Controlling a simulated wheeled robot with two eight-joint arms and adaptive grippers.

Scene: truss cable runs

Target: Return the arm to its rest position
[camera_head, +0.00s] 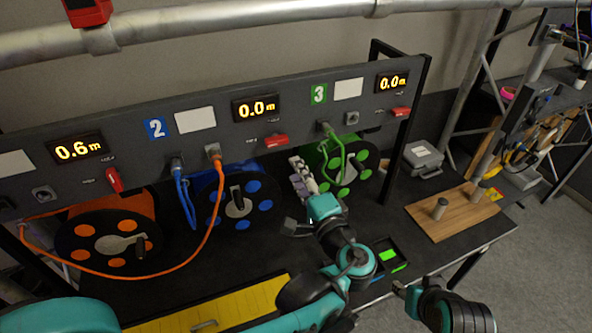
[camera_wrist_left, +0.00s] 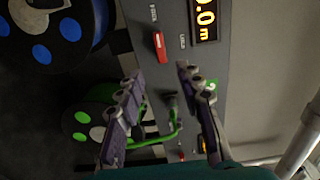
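My left gripper (camera_head: 297,197) is in front of the panel, between the blue reel (camera_head: 262,188) and the green reel (camera_head: 364,174). In the left wrist view my left gripper (camera_wrist_left: 160,75) has its fingers spread and nothing between them. The green cable (camera_head: 342,150) runs from a plug under the number 3 sign to the green reel; the green cable also shows beyond the fingers in the left wrist view (camera_wrist_left: 168,135), with no visible contact.
The panel (camera_head: 215,118) stands behind the reels. A wooden board with pegs (camera_head: 455,212) and a grey case (camera_head: 423,157) are on the right. A yellow tray (camera_head: 235,300) lies at the front.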

